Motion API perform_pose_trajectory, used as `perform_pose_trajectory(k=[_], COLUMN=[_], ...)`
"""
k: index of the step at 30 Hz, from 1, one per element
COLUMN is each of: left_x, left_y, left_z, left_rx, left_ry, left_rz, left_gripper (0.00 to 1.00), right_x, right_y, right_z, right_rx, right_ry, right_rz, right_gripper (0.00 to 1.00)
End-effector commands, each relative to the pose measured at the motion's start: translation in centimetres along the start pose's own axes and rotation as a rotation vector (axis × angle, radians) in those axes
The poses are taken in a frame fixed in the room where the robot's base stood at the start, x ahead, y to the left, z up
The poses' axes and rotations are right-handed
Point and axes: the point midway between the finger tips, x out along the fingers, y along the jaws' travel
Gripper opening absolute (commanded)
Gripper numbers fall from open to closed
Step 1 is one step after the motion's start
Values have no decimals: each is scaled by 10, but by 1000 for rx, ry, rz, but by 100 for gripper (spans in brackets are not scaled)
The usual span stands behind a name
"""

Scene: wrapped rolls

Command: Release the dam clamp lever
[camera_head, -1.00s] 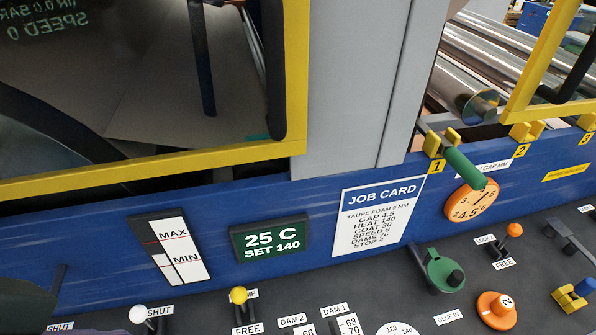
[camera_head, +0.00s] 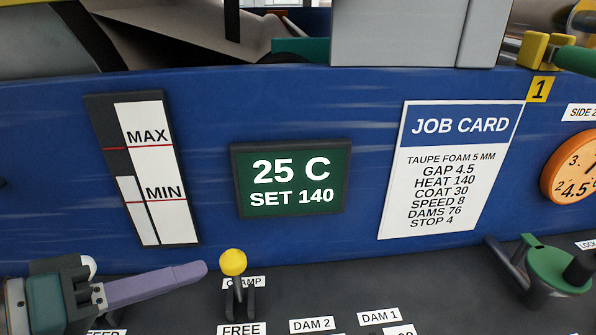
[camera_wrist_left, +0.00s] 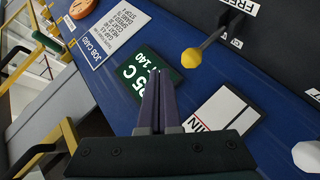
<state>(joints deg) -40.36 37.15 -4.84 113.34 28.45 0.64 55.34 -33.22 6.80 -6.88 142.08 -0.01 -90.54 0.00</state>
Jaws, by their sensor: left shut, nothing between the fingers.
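The clamp lever is a short dark lever with a yellow ball knob (camera_head: 233,263). It stands upright, its knob beside a partly hidden CLAMP label (camera_head: 247,282), above a FREE label (camera_head: 242,330). My left gripper (camera_head: 202,269) comes in from the left, its purple-grey fingers shut and empty. In the head view its tips end just left of the knob; contact is not visible. In the left wrist view the shut fingers (camera_wrist_left: 158,80) point up the picture, with the yellow knob (camera_wrist_left: 193,58) beyond them to the right, apart in that picture. My right gripper is not in view.
A white knob (camera_head: 88,265) shows behind my left gripper. DAM 2 (camera_head: 312,324) and DAM 1 (camera_head: 379,317) labels lie right of the lever. A green crank (camera_head: 556,270) stands farther right. The blue panel (camera_head: 300,110) rises behind, with display, level gauge and job card.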

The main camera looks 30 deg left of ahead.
Motion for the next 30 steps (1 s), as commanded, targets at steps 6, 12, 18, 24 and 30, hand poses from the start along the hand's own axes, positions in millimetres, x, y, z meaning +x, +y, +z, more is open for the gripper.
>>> perform_pose_trajectory(k=[6, 12, 18, 24, 30], left_x=[19, 18, 12, 8, 8], left_y=[-74, -112, -128, -128, -127], left_z=[0, -17, -31, -36, -37], left_rx=[-200, -350, -428, -448, -448], left_ry=[122, 214, 261, 273, 273], left_rz=[159, 314, 417, 449, 449], left_gripper=[0, 0, 0, 0, 0], right_x=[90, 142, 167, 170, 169], right_y=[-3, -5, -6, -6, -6], right_z=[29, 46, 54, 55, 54], right_rx=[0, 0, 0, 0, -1], right_ry=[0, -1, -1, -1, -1], right_rz=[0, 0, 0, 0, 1], right_gripper=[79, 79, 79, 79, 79])
